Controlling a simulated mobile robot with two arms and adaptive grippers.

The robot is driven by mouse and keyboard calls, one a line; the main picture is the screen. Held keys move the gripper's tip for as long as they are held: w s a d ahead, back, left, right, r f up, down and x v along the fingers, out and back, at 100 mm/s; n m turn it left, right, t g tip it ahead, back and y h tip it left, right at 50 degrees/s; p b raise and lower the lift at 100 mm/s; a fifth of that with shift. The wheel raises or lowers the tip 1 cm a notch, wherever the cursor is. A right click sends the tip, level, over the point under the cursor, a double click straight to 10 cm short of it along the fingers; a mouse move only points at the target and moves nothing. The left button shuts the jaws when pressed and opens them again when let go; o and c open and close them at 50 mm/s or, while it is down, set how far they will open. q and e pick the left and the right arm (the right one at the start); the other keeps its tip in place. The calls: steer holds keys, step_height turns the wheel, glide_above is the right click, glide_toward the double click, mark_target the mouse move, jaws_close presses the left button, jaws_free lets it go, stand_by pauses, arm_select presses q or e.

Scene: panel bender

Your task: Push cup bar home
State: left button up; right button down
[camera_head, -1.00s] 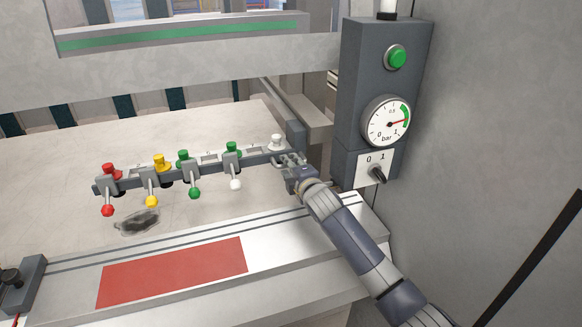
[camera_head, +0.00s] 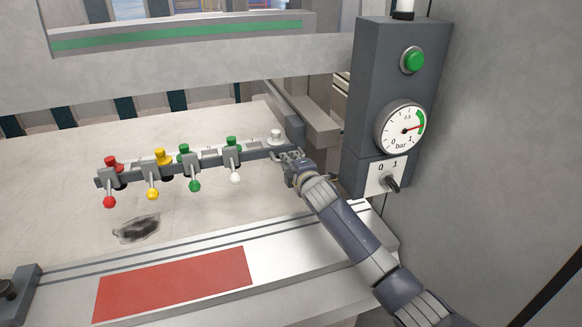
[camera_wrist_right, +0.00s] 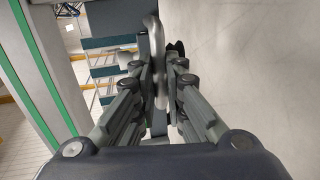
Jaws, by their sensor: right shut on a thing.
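The cup bar (camera_head: 208,162) is a dark bar over the pale table, with red, yellow, green and white fittings along it. My right gripper (camera_head: 291,161) is at the bar's right end, shut on a thin grey handle there. In the right wrist view, the handle (camera_wrist_right: 158,65) is a curved grey piece between the fingers of my right gripper (camera_wrist_right: 163,85). The fingers partly hide where the handle joins the bar. My left gripper is not in view.
A grey control box (camera_head: 392,95) with a green button, bar gauge and 0-1 switch stands right of the bar. A red panel (camera_head: 172,284) lies on the front ledge. A dark smudge (camera_head: 136,229) marks the table before the bar. A grey beam (camera_head: 200,72) crosses behind.

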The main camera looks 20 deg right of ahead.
steer(key=shift+s, duration=0.55)
steer(key=c, duration=1.7)
jaws_free()
steer(key=shift+s, duration=0.1)
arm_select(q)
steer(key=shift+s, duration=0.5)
arm_select(e)
steer(key=shift+o, duration=0.2)
steer(key=v, duration=1.1)
steer(key=shift+s, duration=0.3)
